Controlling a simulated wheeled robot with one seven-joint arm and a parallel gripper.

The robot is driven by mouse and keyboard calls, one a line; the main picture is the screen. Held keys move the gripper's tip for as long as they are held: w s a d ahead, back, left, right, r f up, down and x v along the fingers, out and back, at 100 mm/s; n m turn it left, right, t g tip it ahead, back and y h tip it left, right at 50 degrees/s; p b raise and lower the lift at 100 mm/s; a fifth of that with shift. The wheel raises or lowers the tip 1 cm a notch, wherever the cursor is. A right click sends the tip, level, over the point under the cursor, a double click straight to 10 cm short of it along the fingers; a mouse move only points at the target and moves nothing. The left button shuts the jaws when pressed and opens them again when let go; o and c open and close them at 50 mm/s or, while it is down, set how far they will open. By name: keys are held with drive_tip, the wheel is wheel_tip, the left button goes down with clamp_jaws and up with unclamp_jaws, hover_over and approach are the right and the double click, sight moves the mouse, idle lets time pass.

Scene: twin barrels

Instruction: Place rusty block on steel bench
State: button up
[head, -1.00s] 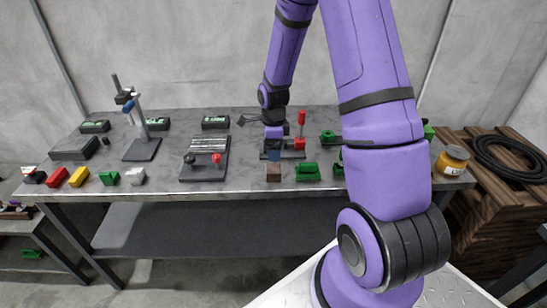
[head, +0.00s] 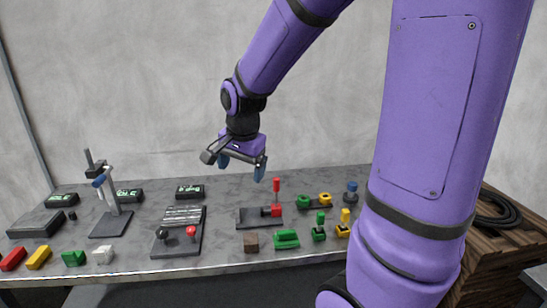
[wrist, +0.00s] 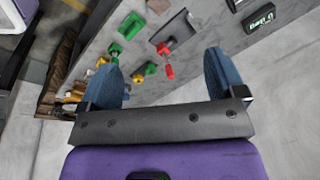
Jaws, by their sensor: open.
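The rusty block (head: 251,243), a small brown cube, sits on the grey steel bench (head: 222,257) near its front edge, just left of a green block. It also shows, partly cut off, at the top of the wrist view (wrist: 158,6). My gripper (head: 241,168) is in the air, well above the bench and the block. Its two blue fingers are apart with nothing between them, as the wrist view (wrist: 164,72) also shows. The gripper is not touching the block.
A dark plate with a red post (head: 276,195) stands behind the block. A green block (head: 286,239) and several green and yellow pieces lie to its right. A plate with black and red knobs (head: 180,236) is to its left. Bare bench shows in front.

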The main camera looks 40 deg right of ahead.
drive_tip(key=s+a+r+n+t, duration=0.1)
drive_tip(key=s+a+r+n, duration=0.2)
drive_tip(key=s, duration=0.6)
drive_tip(key=s+a+r+n+t, duration=0.1)
drive_tip(key=s+a+r+n, duration=0.1)
drive_tip(key=s+r+n, duration=0.5)
drive_tip(key=shift+s+a+r+n+t+y, duration=0.15)
drive_tip(key=shift+s+a+n+t+y, duration=0.2)
drive_tip(key=shift+s+n, duration=0.9)
drive_tip(key=shift+w+n, duration=0.35)
drive_tip(key=shift+w, duration=0.1)
